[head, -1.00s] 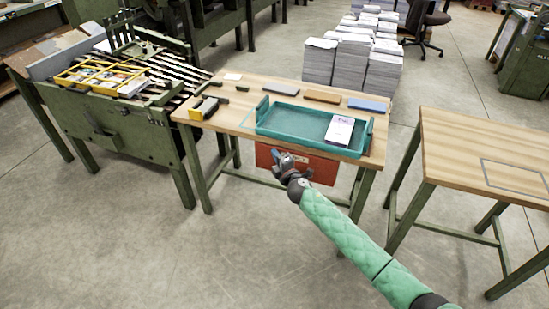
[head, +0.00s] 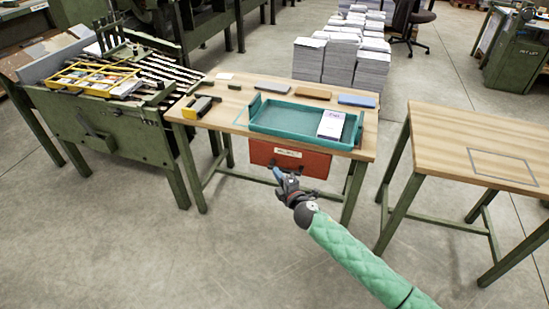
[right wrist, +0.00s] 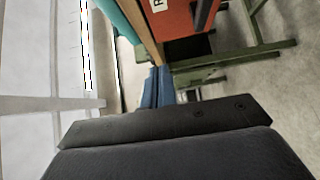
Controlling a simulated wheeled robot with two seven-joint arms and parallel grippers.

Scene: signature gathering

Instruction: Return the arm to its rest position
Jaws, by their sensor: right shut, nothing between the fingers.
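My right arm, in a green quilted sleeve, reaches in from the lower right of the head view. My right gripper (head: 279,176) is shut and empty, in front of and below the front edge of the wooden table (head: 225,107). It is apart from the table and from the red drawer (head: 290,158) under it. In the right wrist view the blue fingertips (right wrist: 157,88) are together, with the red drawer (right wrist: 190,16) beyond them. My left gripper is not in view.
A teal tray (head: 285,120) holding a white printed stack (head: 331,124) sits on the table. A second wooden table (head: 450,135) with a marked rectangle stands at right. A green machine (head: 110,125) stands at left. Open concrete floor lies in front.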

